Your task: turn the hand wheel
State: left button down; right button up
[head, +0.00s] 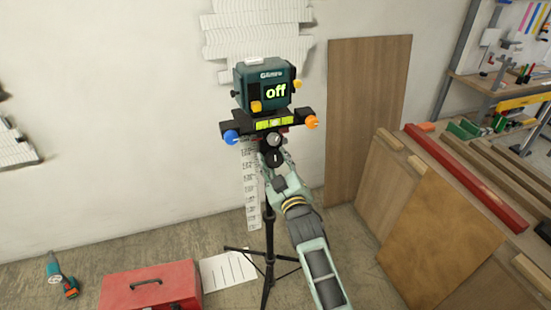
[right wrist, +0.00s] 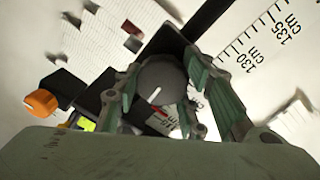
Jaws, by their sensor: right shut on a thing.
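The hand wheel looks like a dark round knob with a white line on its face. In the head view it (head: 275,158) sits low on the tripod-mounted device, below the level bar. In the right wrist view the hand wheel (right wrist: 160,82) sits between the green fingers, its white line tilted. My right gripper (head: 275,162) is shut on it, with the fingers around its rim; it also shows in the right wrist view (right wrist: 163,92). My left gripper is not in view.
A teal box (head: 265,86) reading "off" tops the tripod (head: 268,245). The level bar (head: 268,124) has blue and orange end knobs. A ruler strip (head: 251,190) hangs behind. A red toolbox (head: 150,287) and a drill (head: 60,275) are on the floor; boards lean at right.

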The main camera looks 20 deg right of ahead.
jog(key=m, duration=0.2)
jog(key=m+p, duration=0.1)
jog(key=shift+d+r+m, duration=0.15)
jog(key=shift+r+m, duration=0.2)
jog(key=shift+m, duration=0.05)
jog(key=shift+f+m+p, duration=0.1)
jog(key=shift+m+p, duration=0.55)
jog(key=shift+m, duration=0.55)
jog(key=shift+f, duration=0.1)
jog(key=o, duration=1.1)
jog(key=shift+d+f, duration=0.1)
jog(key=shift+d, duration=0.05)
jog(key=shift+f, duration=0.1)
jog(key=shift+s, duration=0.25)
jog(key=s, duration=1.1)
jog(key=shift+s+a, duration=0.3)
jog(key=shift+a, duration=0.1)
